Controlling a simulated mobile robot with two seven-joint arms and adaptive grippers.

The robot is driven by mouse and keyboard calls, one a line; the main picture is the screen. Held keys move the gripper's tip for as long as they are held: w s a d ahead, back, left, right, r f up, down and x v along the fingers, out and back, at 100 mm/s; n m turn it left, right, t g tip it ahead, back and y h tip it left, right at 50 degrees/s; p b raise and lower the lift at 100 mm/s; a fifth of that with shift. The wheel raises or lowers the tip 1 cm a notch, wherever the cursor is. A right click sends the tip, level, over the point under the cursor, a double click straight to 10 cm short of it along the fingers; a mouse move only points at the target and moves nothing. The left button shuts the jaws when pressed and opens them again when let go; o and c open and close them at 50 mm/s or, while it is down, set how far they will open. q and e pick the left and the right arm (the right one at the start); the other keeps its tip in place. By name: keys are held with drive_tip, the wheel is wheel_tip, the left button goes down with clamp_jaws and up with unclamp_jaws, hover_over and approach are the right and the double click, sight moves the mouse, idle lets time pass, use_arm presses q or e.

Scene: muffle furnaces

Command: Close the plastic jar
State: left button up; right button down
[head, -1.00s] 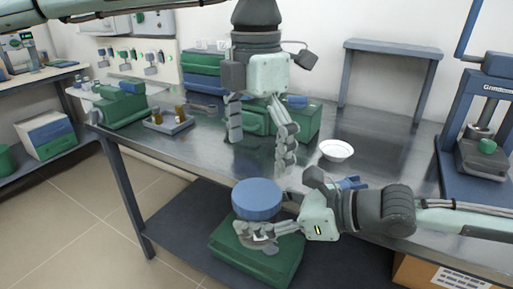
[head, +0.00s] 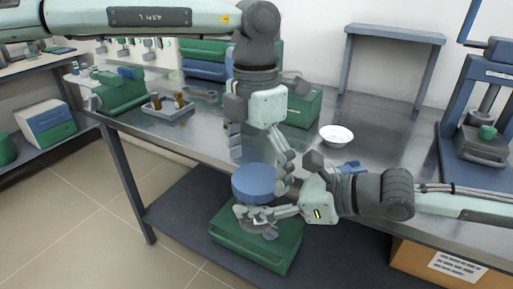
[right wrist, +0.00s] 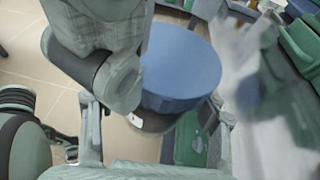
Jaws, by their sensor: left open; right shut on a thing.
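The plastic jar shows below its wide blue lid (head: 254,185) in the head view, in front of the workbench edge. The lid sits on top of the jar; whether it is fastened cannot be seen. My right gripper (head: 256,213) is shut on the jar below the lid, and its fingers hide much of the body. My left gripper (head: 259,158) is open and points down just above and behind the lid, with one finger at each side. In the right wrist view the blue lid (right wrist: 181,68) looks level above the dark jar body (right wrist: 152,121).
The steel workbench (head: 375,112) carries a white bowl (head: 336,135) and a small tray with brown bottles (head: 168,107). A blue press (head: 487,110) stands at the right. A green case (head: 257,243) lies on the lower shelf beneath the jar.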

use_arm(q)
drive_tip(key=shift+f, duration=0.6)
drive_tip(key=c, duration=1.3)
drive_tip(key=o, duration=1.3)
wheel_tip(320, 180, up, 12)
drive_tip(key=shift+r, duration=0.1)
